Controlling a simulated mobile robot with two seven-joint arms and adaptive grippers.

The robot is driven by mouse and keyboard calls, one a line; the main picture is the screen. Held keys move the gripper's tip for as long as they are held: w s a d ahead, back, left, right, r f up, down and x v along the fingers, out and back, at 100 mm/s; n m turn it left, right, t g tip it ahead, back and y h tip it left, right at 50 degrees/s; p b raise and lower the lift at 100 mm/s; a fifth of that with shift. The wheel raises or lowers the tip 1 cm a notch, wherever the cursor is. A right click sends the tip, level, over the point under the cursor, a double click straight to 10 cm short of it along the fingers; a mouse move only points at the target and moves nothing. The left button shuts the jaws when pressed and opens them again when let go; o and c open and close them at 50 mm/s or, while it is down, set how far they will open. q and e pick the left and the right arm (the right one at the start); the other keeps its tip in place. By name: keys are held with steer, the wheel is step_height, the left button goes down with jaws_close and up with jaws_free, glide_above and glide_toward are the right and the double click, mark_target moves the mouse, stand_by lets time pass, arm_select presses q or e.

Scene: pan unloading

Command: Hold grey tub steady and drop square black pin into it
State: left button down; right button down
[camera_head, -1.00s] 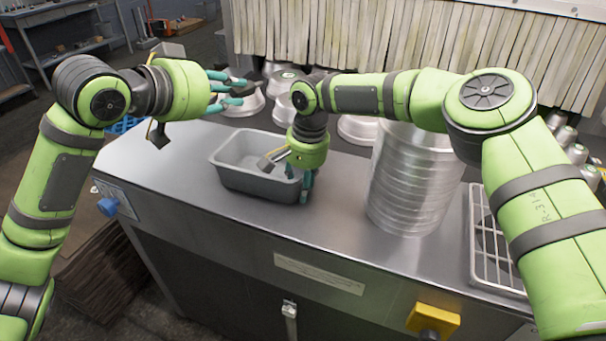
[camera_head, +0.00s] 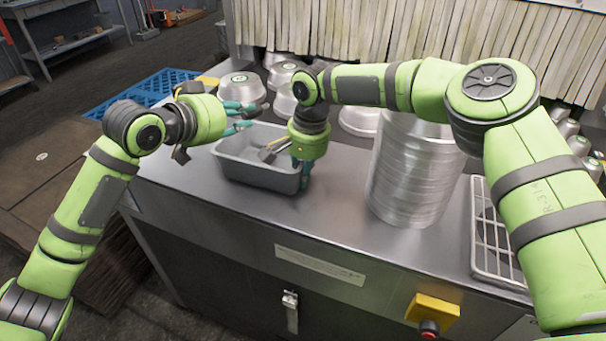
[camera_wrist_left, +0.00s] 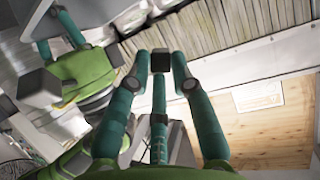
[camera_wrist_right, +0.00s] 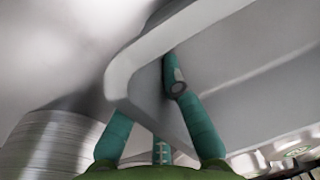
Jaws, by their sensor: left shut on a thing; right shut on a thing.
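The grey tub (camera_head: 262,173) is an open rectangular pan on the metal worktop. My right gripper (camera_head: 302,178) is shut on the tub's wall at its right end. In the right wrist view, my right gripper's fingers (camera_wrist_right: 172,95) straddle the tub's rim (camera_wrist_right: 125,72). My left gripper (camera_head: 252,116) is above the tub's back left side, pointing right. The square black pin (camera_wrist_left: 160,60) is held between my left gripper's fingertips (camera_wrist_left: 160,66); in the head view it is small and hard to make out. The tub's inside is partly hidden by my right gripper.
A tall stack of round metal pans (camera_head: 412,180) stands right of the tub. A white wire rack (camera_head: 490,240) lies at the right edge. Several metal domed pans (camera_head: 240,88) sit behind, before a slatted curtain (camera_head: 400,30). The worktop's front is clear.

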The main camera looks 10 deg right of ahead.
arm_select(q)
steer(key=shift+w+f, duration=0.2)
steer(key=shift+f, duration=3.45)
steer(key=c, duration=1)
jaws_free()
steer(key=shift+s+f, duration=0.1)
steer(key=shift+f, duration=0.15)
steer(key=shift+s, duration=0.1)
steer(key=v, duration=1.2)
steer(key=shift+r, duration=0.35)
